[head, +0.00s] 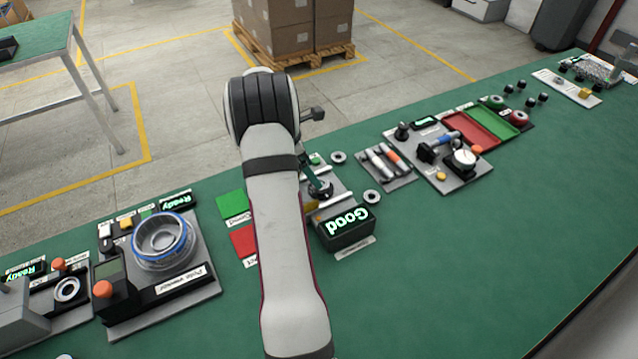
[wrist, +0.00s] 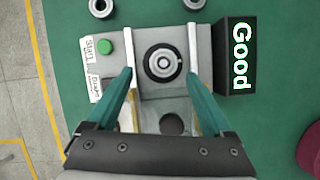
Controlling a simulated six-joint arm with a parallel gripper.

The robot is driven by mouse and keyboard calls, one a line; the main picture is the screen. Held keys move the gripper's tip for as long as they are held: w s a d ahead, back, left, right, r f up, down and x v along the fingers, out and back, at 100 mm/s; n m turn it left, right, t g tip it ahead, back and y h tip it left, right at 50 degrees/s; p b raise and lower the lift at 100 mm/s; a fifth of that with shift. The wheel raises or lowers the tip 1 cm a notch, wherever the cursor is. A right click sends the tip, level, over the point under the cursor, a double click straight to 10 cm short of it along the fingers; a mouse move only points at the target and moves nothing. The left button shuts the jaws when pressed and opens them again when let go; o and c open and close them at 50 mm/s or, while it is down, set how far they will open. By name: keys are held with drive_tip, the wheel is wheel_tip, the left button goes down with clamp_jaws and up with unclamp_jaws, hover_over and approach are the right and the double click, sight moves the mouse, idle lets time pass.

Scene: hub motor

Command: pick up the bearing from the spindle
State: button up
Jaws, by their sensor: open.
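The bearing (wrist: 163,63) is a metal ring on the dark round spindle of the grey test station, seen from above in the wrist view. The spindle centre shows through its middle. My gripper (wrist: 162,73) is open above the station, with one green finger on each side of the bearing and a gap between each finger and the ring. In the head view my gripper (head: 318,190) is over the station, and my arm hides much of it. I cannot make out the bearing clearly there.
A black display reading "Good" (wrist: 238,56) stands right of the spindle. A green start button (wrist: 104,47) is on the left. Two loose rings, one at the left (wrist: 101,6) and one at the right (wrist: 194,3), lie beyond the station. Green (head: 233,205) and red (head: 244,242) pads lie beside my arm.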

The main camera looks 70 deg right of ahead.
drive_tip(key=x, duration=0.4)
drive_tip(key=shift+s+a, duration=0.15)
drive_tip(key=shift+s, duration=0.1)
clamp_jaws()
